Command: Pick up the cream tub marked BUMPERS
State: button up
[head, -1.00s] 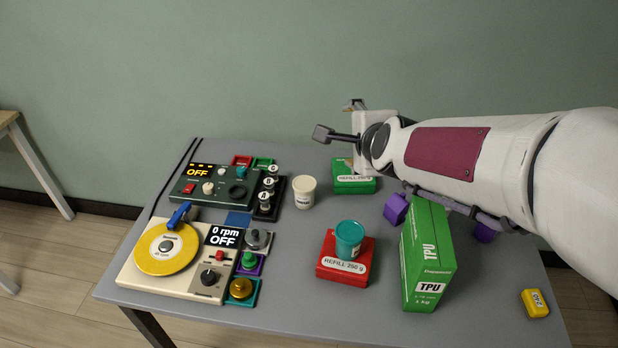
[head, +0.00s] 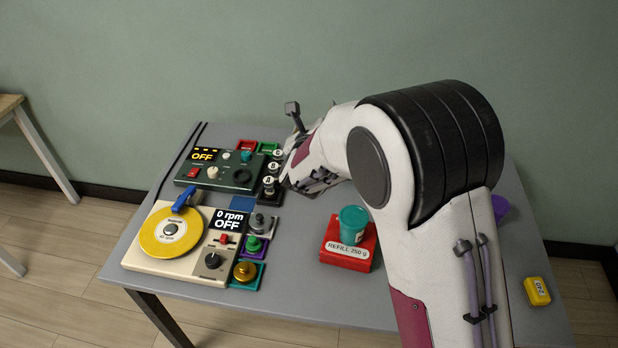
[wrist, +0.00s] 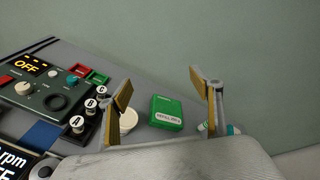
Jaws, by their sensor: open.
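The cream tub (wrist: 129,121) shows in the wrist view just right of my left finger, which covers part of it; its marking cannot be read there. In the head view my arm hides the tub. My gripper (wrist: 161,90) is open, its two tan-padded fingers spread wide with nothing held between them. The tub lies toward the left finger, not centred between the two. I cannot tell whether finger and tub touch. In the head view the fingers are hidden behind my arm.
A green refill box (wrist: 168,115) sits right of the tub, with a white and teal item (wrist: 230,129) by the right finger. A lettered peg rack (wrist: 90,120) is close on the left. A teal tub (head: 353,225) stands on a red box (head: 348,259). A yellow box (head: 537,291) lies right.

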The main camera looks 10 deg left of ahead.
jog(key=s+a+f+m+t+h, duration=0.2)
jog(key=a+f+m+h, duration=0.2)
jog(key=f+m, duration=0.6)
jog(key=shift+s+f+m+t, duration=0.2)
jog(key=shift+f+m+t, duration=0.15)
jog(key=shift+f, duration=1.5)
jog(key=shift+f, duration=0.1)
jog(key=shift+f, duration=3.85)
jog(key=shift+w+d, duration=0.15)
jog(key=shift+w, duration=0.45)
jog(key=shift+w+d, duration=0.2)
jog(key=shift+w, duration=0.85)
jog(key=shift+w+d, duration=0.25)
jog(key=shift+w, duration=0.75)
jog(key=shift+w+d, duration=0.2)
jog(key=shift+w, duration=0.85)
